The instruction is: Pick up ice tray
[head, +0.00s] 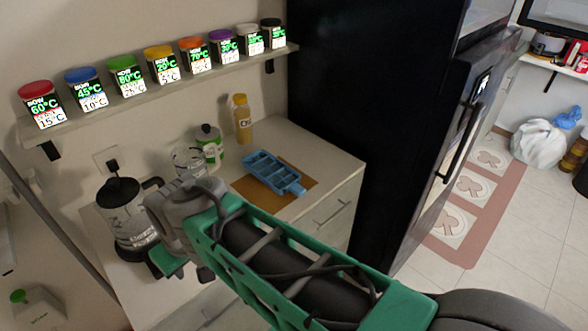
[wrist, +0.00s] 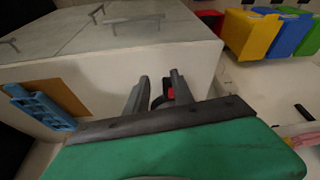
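The blue ice tray (head: 272,171) has several compartments and a handle at its right end. It lies on a brown board (head: 243,187) on the counter. In the head view my wrist and arm cover the fingertips, left of and in front of the tray.
A black fridge (head: 345,90) stands right. Coloured bins (wrist: 250,36) show at upper right.

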